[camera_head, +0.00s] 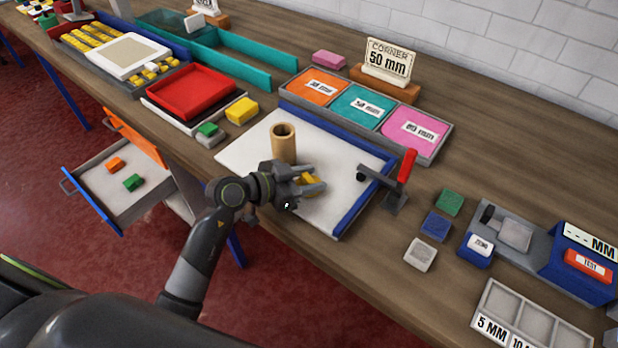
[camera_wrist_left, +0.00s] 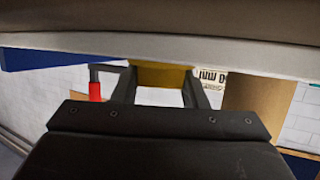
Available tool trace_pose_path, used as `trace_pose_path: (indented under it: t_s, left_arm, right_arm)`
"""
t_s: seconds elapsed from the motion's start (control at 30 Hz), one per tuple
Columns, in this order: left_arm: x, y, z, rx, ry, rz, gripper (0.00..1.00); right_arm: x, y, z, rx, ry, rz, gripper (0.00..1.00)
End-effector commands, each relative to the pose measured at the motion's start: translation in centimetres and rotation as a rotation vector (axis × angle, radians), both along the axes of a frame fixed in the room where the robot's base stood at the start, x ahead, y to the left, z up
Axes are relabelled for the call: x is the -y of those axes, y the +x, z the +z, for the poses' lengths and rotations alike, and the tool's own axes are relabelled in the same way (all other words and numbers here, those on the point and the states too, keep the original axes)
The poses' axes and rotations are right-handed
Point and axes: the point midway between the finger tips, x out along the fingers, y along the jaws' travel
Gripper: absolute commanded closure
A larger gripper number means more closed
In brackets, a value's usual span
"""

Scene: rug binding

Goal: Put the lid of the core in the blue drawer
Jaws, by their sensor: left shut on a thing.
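My left gripper (camera_head: 314,183) is shut on a small yellow piece (camera_head: 309,178), low over the white board; whether the piece touches the board is unclear. The yellow piece also shows between the fingers in the left wrist view (camera_wrist_left: 163,77). I cannot tell whether it is the core's lid. The brown tube-shaped core (camera_head: 283,145) stands upright on the board, just behind the gripper, its top open. The drawer with a blue front (camera_head: 88,204) is pulled out at the left, below the tabletop; an orange block (camera_head: 116,164) and a green block (camera_head: 133,182) lie in it. My right gripper is out of view.
The white board (camera_head: 250,153) has blue edge strips. A red-handled clamp (camera_head: 406,167) stands at its right. A red tray (camera_head: 192,92) and yellow block (camera_head: 241,111) lie behind left. Label bins (camera_head: 440,150) stand behind right. An orange panel (camera_head: 135,137) rises behind the open drawer.

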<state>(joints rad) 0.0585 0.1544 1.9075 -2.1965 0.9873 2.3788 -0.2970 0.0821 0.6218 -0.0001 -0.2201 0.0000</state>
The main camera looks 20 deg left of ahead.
Motion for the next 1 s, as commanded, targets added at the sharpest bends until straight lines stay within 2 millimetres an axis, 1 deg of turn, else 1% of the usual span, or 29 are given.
trace_pose_path:
  t_s: [0.1, 0.13, 0.3, 0.67, 0.77, 1.0]
  left_arm:
    - [0.0, 0.0, -0.2, -0.001, -0.001, 0.001, 0.84]
    - [0.0, 0.0, -0.2, -0.001, -0.001, 0.001, 0.59]
    - [0.0, 0.0, -0.2, -0.001, -0.001, 0.000, 0.39]
    - [-0.1, 0.0, 0.1, 0.002, 0.002, -0.001, 0.39]
    - [-1.0, -0.9, 0.5, 0.001, 0.003, 0.001, 0.39]
    - [-3.9, -4.2, 2.0, 0.000, 0.007, -0.001, 0.39]
  right_arm:
    - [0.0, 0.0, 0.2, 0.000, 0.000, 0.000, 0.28]
    - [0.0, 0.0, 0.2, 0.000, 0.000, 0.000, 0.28]
    - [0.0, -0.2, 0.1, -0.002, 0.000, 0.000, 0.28]
    - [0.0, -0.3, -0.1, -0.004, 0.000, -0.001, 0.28]
    - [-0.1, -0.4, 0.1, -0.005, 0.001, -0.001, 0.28]
    - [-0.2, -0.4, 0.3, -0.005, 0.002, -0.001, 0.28]
